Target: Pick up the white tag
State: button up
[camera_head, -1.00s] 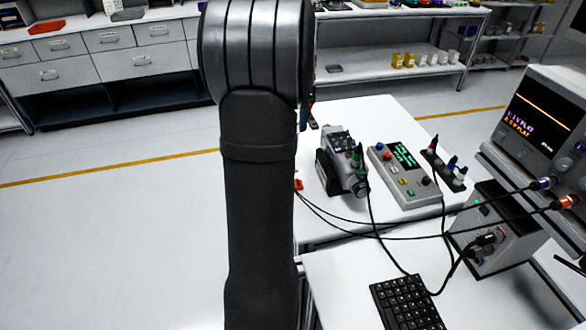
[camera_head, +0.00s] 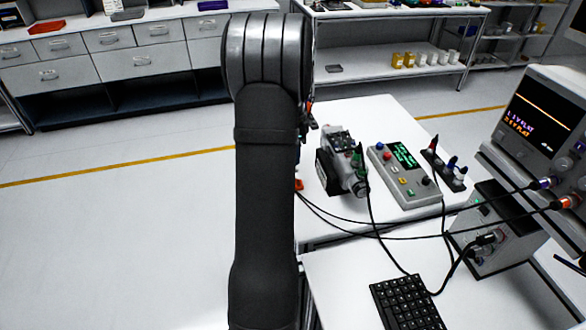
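I cannot make out a white tag in this view; it may be hidden behind my arm or too small to see. My dark arm stands upright left of the middle and covers the left part of the work table (camera_head: 385,107). A small dark part of my gripper (camera_head: 311,124) shows past the right side of the arm, above the table's far left area. Its fingers are mostly hidden, so I cannot tell if it is open or shut.
On the table are a servo unit (camera_head: 343,170), a grey control box (camera_head: 405,178) with a green display, and a dark rack (camera_head: 446,171) of coloured probes. Cables run right to the oscilloscope (camera_head: 540,120). A keyboard (camera_head: 407,303) lies in front.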

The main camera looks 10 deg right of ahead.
jog(key=shift+w+d+f, duration=0.1)
jog(key=shift+f, duration=1.4)
jog(key=shift+w+d+f, duration=0.1)
jog(key=shift+f, duration=1.4)
jog(key=c, duration=1)
